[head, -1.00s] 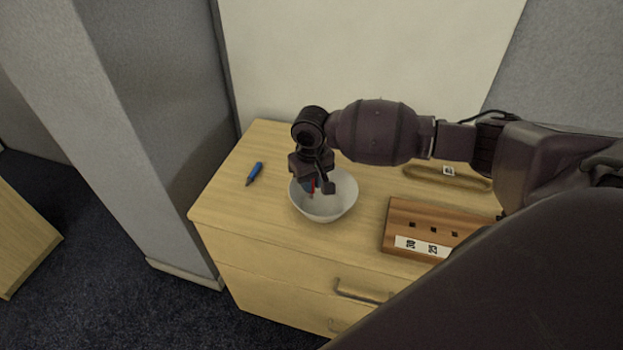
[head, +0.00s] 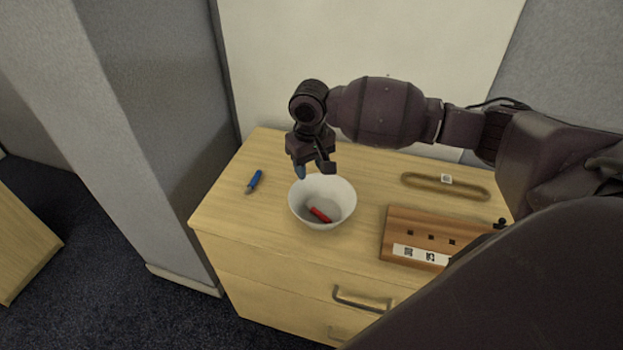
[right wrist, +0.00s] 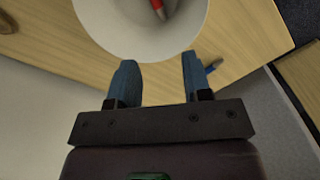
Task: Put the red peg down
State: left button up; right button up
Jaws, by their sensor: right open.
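The red peg (head: 320,215) lies inside the white bowl (head: 345,190), on its bottom. In the right wrist view part of the red peg (right wrist: 159,8) shows at the top edge, inside the bowl (right wrist: 120,35). My right gripper (head: 316,172) is open and empty, above the bowl's far rim and apart from the peg. Its two blue fingertips (right wrist: 159,70) stand apart with nothing between them in the right wrist view. My left gripper is not in view.
A blue peg (head: 254,181) lies on the wooden cabinet top (head: 228,215) left of the bowl. A wooden block with several holes (head: 400,224) is to the right. A tan oval ring (head: 418,180) lies behind it. A white panel (head: 300,70) stands behind the cabinet.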

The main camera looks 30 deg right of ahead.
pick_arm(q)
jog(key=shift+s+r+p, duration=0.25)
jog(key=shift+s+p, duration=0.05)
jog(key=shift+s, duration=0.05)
pick_arm(e)
notch_tip(320, 180, up, 5)
jog(key=shift+r, duration=0.1)
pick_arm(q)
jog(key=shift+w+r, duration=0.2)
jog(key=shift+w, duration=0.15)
